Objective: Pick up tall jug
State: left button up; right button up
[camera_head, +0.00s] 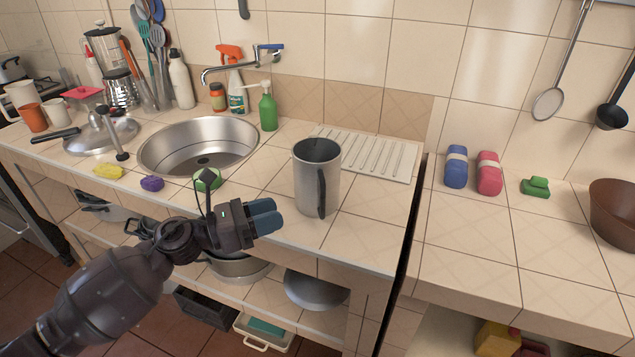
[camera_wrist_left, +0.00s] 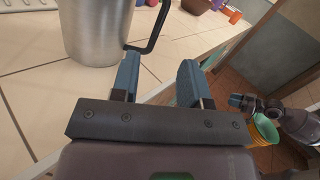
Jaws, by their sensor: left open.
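The tall jug (camera_head: 303,185) is a brushed metal cylinder standing upright on the counter, right of the sink. Its black handle (camera_head: 321,194) faces the front. My left gripper (camera_head: 264,216) is open and empty, just left of and in front of the jug, apart from it. In the left wrist view the jug (camera_wrist_left: 90,32) stands beyond the fingers, toward the upper left, with its handle (camera_wrist_left: 152,32) above the open gap of my left gripper (camera_wrist_left: 160,72). My right gripper (camera_wrist_left: 239,101) shows small at the right there; its opening is unclear.
A metal sink (camera_head: 200,147) lies left of the jug, with a green soap bottle (camera_head: 268,110) behind. A purple sponge (camera_head: 152,184) and a green round item (camera_head: 208,180) lie near the front edge. A ribbed drainboard (camera_head: 375,155) is behind the jug. A gap separates the right counter (camera_head: 470,240).

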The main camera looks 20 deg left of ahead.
aim_at(323, 217)
pick_arm(q)
jog(key=w+d+m, duration=0.1)
jog(key=d, duration=0.1)
jog(key=w+d+r+m+g+p, duration=0.1)
jog(key=w+d, duration=0.1)
jog(key=shift+w+m, duration=0.25)
jog(key=shift+m, duration=0.15)
jog(key=shift+w+d, duration=0.25)
jog(key=shift+d, duration=0.05)
jog(key=p+x, duration=0.1)
jog(key=x, duration=0.4)
jog(key=shift+w, duration=0.1)
jog(key=shift+f, duration=0.1)
jog(key=shift+c, duration=0.3)
grip_shut()
pick_arm(e)
jog(key=shift+d+r, duration=0.2)
jog(key=shift+r, duration=0.8)
